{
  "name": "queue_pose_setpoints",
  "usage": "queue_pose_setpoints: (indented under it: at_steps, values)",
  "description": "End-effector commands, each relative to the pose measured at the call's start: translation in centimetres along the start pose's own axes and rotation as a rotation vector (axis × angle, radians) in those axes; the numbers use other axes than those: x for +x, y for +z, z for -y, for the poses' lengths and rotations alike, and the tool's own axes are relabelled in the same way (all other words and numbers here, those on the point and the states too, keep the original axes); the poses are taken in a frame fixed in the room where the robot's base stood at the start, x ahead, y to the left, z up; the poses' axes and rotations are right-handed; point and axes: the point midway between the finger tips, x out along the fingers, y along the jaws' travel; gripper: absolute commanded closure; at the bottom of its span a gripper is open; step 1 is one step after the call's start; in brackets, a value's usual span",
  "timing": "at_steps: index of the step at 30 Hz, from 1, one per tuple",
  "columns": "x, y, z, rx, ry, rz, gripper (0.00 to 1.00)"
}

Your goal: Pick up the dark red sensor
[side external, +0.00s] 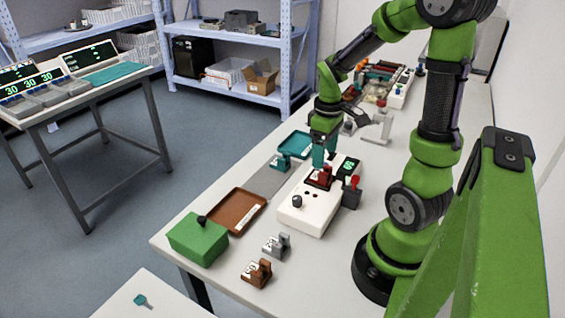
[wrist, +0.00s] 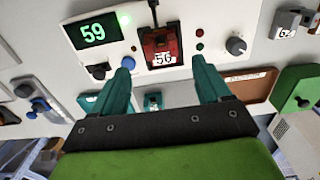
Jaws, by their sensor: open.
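The dark red sensor (wrist: 160,43), with a white label reading 56, sits on the white printer-like device in the wrist view. It also shows in the side external view (side external: 320,178), on top of the white device (side external: 308,207). My gripper (wrist: 165,75) is open, its two teal fingers apart, with the sensor beyond and between the fingertips. In the side external view my gripper (side external: 323,163) is just above the sensor and partly hides it. I cannot tell from these views whether the fingers touch it.
The device has a display (wrist: 93,33) reading 59 and a dark knob (wrist: 236,46). A brown tray (side external: 236,212), a green box (side external: 198,239), a grey sensor (side external: 277,246) and an orange-brown sensor (side external: 257,272) are nearby. A teal sensor (side external: 281,163) lies beside a teal tray (side external: 296,145).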

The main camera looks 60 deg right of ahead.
Motion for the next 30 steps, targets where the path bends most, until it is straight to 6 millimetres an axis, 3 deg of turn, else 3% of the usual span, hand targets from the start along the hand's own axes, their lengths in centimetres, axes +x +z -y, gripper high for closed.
queue_pose_setpoints:
  at_steps: [5, 15, 23, 24, 30]
  values:
    - [1.2, 0.1, 0.1, 0.0, -0.001, 0.001, 0.23]
    - [5.7, 0.1, 0.3, -0.001, -0.001, 0.003, 0.23]
    - [6.1, 0.1, 0.3, 0.001, 0.0, -0.001, 0.23]
    - [6.1, 0.1, 0.3, 0.0, 0.0, -0.001, 0.25]
    - [6.0, 0.0, 0.3, 0.0, 0.001, -0.001, 0.56]
